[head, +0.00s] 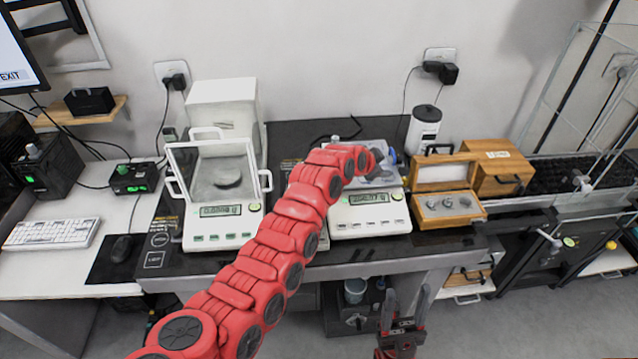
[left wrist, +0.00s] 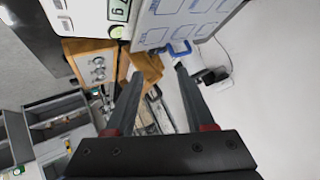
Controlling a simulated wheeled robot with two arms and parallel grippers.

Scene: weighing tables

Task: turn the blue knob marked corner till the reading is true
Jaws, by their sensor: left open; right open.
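The right balance (head: 368,213) is white, with a small lit display (head: 368,198) whose digits I cannot read surely. A blue part (head: 392,157), perhaps the knob, shows at its back right corner; its marking is not legible. My right gripper (head: 407,291) is open and empty, low in front of the bench.
A second balance (head: 222,226) with an open glass shield stands left on the black bench (head: 295,250). A wooden weight box (head: 450,206) stands right of the right balance, with a white canister (head: 423,130) behind. Wall plugs and cables hang at the back.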

